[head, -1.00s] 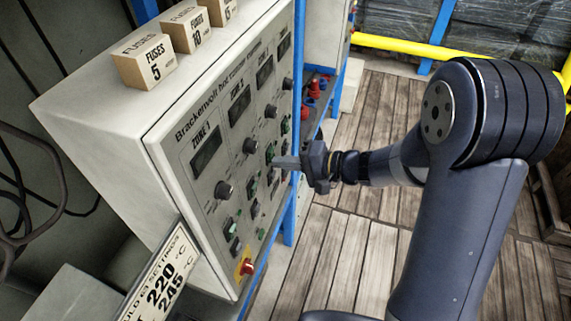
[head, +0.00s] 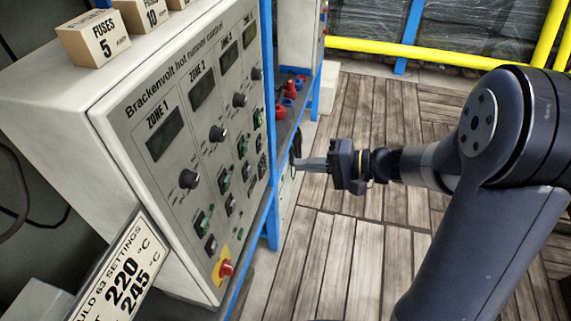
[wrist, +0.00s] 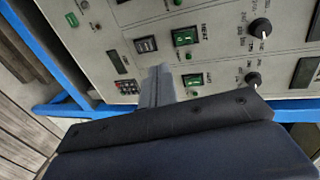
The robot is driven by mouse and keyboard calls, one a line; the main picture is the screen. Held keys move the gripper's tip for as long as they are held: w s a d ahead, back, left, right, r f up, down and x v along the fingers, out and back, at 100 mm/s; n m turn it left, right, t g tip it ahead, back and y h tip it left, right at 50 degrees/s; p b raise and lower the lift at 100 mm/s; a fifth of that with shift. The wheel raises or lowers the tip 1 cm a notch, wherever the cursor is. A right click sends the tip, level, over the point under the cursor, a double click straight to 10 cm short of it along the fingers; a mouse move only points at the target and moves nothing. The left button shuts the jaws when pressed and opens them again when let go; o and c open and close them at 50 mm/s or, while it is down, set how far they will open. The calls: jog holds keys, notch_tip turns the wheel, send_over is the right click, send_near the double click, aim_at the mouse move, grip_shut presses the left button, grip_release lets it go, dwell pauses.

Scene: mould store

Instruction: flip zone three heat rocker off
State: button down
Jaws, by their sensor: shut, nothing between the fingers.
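The control panel (head: 165,110) has columns for several zones, each with a display, a knob and rockers. The third column has a dark display (head: 227,62), a knob (head: 239,100) and a green rocker (head: 243,147) with another switch (head: 247,172) below. In the wrist view, green rockers (wrist: 185,37) and a dark rocker (wrist: 146,45) show beyond the fingers. My gripper (head: 302,164) is shut and empty, to the right of the panel and apart from it.
Fuse boxes (head: 93,38) stand on top of the cabinet. A red knob on a yellow plate (head: 225,268) is at the panel's lower corner. A blue post (head: 268,120) runs along its right edge. A settings sign (head: 125,272) stands in front. Wooden floor (head: 340,240) is free at right.

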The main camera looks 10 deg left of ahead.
jog(key=shift+d, duration=1.3)
jog(key=shift+a, duration=0.1)
jog(key=a+p, duration=0.2)
jog(key=a, duration=0.6)
jog(key=shift+h, duration=0.3)
jog(key=shift+w+d+r+p, duration=0.1)
jog(key=shift+d+r+p, duration=0.8)
jog(key=shift+d+r, duration=0.6)
jog(key=shift+a, duration=0.15)
